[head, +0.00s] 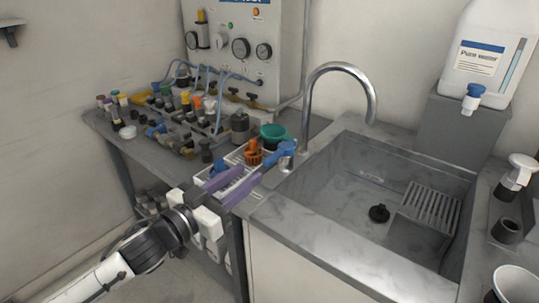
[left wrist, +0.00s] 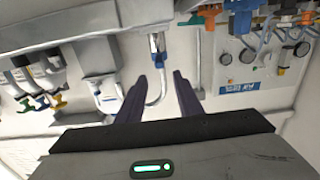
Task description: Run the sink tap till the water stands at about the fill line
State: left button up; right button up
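The sink (head: 330,190) is a grey steel basin at the right of the head view, and I see no water in it. A black round drain or plug (head: 379,213) shows on its floor. The chrome gooseneck tap (head: 312,90) stands at the back left of the sink, its spout over the basin. A blue lever (head: 284,150) is near its base; the tap shows upside down in the left wrist view (left wrist: 162,84). My left gripper (head: 252,168) is open, its purple fingers apart and pointing toward the lever. My right gripper is out of view.
A gauge panel (head: 232,38) stands behind.

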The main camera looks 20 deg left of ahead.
aim_at(265, 162)
pick_arm(q)
jog(key=x, duration=0.8)
jog(key=shift+w+d+f, duration=0.15)
jog(key=shift+w+d, duration=0.05)
jog(key=shift+w, duration=0.15)
grip_shut()
